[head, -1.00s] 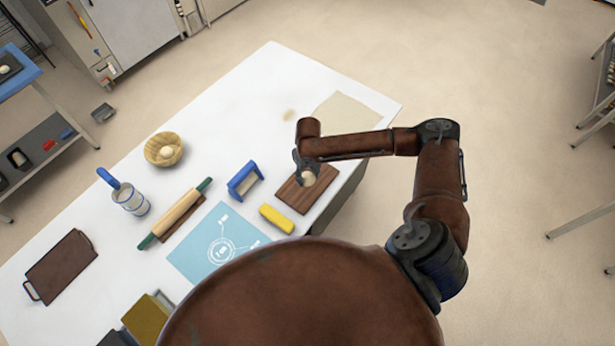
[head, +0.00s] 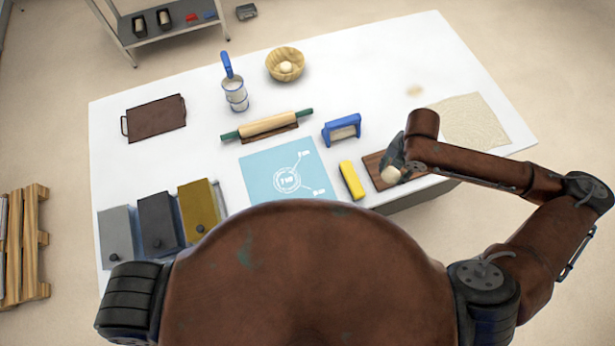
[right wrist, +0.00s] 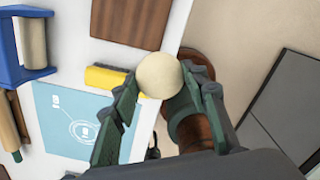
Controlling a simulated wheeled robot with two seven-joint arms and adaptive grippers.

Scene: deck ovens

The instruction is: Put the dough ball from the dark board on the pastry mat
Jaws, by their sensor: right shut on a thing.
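The pale dough ball (head: 390,174) is held between the fingers of my right gripper (head: 393,163). In the right wrist view the ball (right wrist: 159,75) sits between the two green fingers (right wrist: 160,82), which are shut on it. The light blue pastry mat (head: 262,172) with white print lies to the left and is empty. It also shows in the right wrist view (right wrist: 60,125). My left gripper is out of view.
A rolling pin (head: 266,125) lies behind the mat. Several lidded bins (head: 158,222) stand left of it.

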